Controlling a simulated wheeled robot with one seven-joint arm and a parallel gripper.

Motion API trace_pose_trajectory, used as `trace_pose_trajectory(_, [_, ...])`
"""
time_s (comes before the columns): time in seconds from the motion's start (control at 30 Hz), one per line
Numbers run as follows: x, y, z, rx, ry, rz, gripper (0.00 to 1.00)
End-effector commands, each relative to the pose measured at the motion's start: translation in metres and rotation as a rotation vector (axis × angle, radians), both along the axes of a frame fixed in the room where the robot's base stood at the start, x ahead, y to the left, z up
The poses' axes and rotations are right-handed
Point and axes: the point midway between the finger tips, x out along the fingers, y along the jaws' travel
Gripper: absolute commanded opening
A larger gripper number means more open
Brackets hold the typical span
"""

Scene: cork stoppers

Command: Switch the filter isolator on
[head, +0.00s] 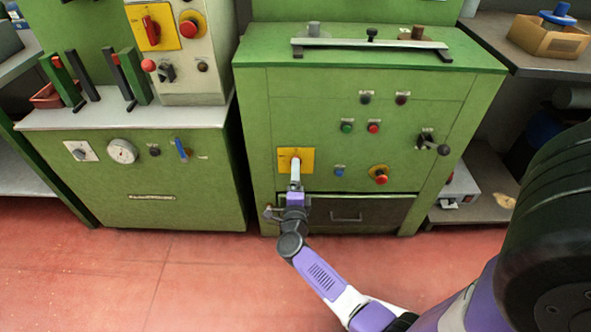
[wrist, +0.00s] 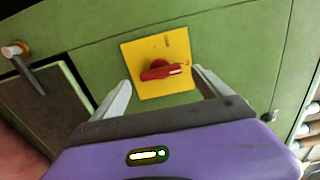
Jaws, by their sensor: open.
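A red rotary knob on a yellow plate is on the front of the green machine; in the wrist view the knob (wrist: 160,70) sits near the middle of the yellow plate (wrist: 178,44). The same yellow plate (head: 283,154) shows low on the cabinet's left half in the head view, with the knob (head: 295,162) partly covered by my gripper. My gripper (wrist: 162,88) is open, its two pale fingers to the left and right of the plate's lower part. The knob lies between and beyond the fingertips; whether they touch the panel is unclear.
A second red switch on a yellow plate (head: 153,27) is on the left machine. Right of my gripper are a blue button (head: 339,172) and a red emergency button (head: 381,178). A dark drawer (head: 360,212) lies below. A small handle (wrist: 15,50) projects at left in the wrist view.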

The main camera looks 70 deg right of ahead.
Motion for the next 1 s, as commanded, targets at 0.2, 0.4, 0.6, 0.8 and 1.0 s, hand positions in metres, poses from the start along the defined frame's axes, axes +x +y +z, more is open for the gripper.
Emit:
trace_pose_trajectory(0.2, [-0.012,0.031,0.001,0.001,-0.001,0.002,0.87])
trace_pose_trajectory(0.4, [-0.017,0.041,0.0,0.002,-0.001,0.0,0.87])
trace_pose_trajectory(0.6, [-0.017,0.042,0.0,0.002,-0.001,0.0,0.87])
trace_pose_trajectory(0.8, [-0.017,0.041,0.0,0.002,-0.001,0.0,0.87])
trace_pose_trajectory(1.0, [-0.017,0.041,0.0,0.0,0.002,0.0,0.87])
